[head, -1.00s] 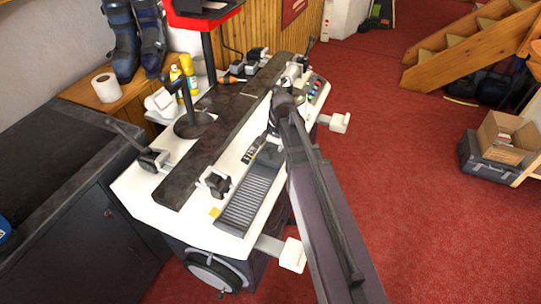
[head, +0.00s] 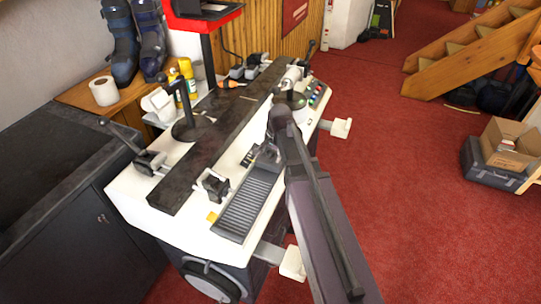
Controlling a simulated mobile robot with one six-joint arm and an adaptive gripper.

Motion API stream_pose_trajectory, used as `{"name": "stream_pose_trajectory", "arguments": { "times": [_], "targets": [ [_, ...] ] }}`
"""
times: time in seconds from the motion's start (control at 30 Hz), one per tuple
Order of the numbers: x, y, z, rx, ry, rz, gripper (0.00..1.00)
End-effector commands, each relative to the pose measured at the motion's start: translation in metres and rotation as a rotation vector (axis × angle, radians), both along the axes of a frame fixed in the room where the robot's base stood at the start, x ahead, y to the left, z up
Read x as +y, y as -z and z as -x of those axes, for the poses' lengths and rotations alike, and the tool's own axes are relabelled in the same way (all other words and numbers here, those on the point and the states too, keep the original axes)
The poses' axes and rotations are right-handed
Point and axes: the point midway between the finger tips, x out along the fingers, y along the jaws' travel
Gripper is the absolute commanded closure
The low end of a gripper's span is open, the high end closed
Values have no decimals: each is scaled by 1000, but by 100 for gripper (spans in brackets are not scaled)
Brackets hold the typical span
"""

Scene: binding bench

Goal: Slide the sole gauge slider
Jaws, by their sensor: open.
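A dark ribbed plate (head: 248,203) lies along the right side of the white bench top; it looks like the sole gauge. A small dark block (head: 262,156) sits at its far end; whether this is the slider or partly my gripper, I cannot tell clearly. My arm comes in from the bottom right, and its dark joint stands over the bench just beyond the plate. My gripper (head: 268,150) hangs below that joint by the plate's far end, mostly hidden and dark against dark. It is open, and I see nothing held in it.
A long dark bar (head: 222,138) runs along the bench, with black clamps (head: 213,185) beside it. A black stand (head: 190,128) rises behind it. A grey cylinder fixture (head: 290,80) and coloured buttons (head: 317,95) are at the far end. White handles (head: 293,263) jut out on the right.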

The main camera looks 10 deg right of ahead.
Motion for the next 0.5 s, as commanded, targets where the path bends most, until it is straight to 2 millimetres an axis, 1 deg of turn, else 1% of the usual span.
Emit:
{"name": "stream_pose_trajectory", "arguments": {
  "times": [0.1,0.13,0.17,0.2,0.27,0.3,0.4,0.5],
  "targets": [
    [0,0,0,0,0,0,19],
    [0,0,0,0,0,0,22],
    [0,0,0,0,0,0,31],
    [0,0,0,0,0,0,43],
    [0,0,0,0,0,0,60],
    [0,0,0,0,0,0,72],
    [0,0,0,0,0,0,100],
    [0,0,0,0,0,0,100]
  ]
}}
